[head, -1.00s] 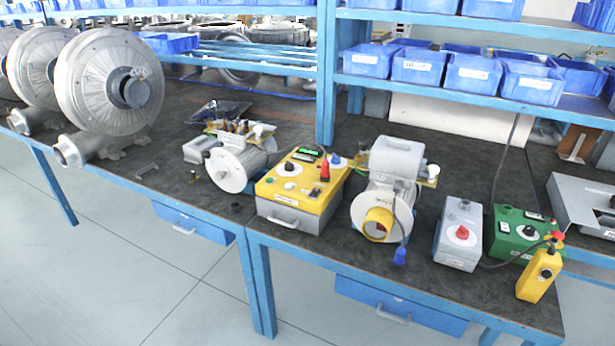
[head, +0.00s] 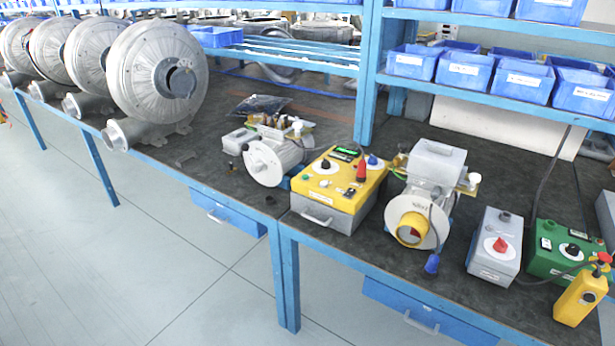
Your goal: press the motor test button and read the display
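A tester box with a yellow top and grey body (head: 338,190) stands near the front edge of the bench. Its top carries a small green-lit display (head: 345,151), too small to read, a black knob (head: 325,165), a red part, a blue part and a small green button (head: 306,178). A motor with a yellow ring (head: 413,229) stands just right of it. A grey box with a red knob (head: 497,247), a green box (head: 560,255) and a yellow hand pendant with a red button (head: 582,293) stand further right. Neither of my grippers shows.
A second motor (head: 268,163) stands left of the tester. Large round blower housings (head: 155,75) line the bench at left. Blue bins (head: 465,72) fill the shelves above, and a blue post (head: 368,85) rises behind the tester. The floor in front is clear.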

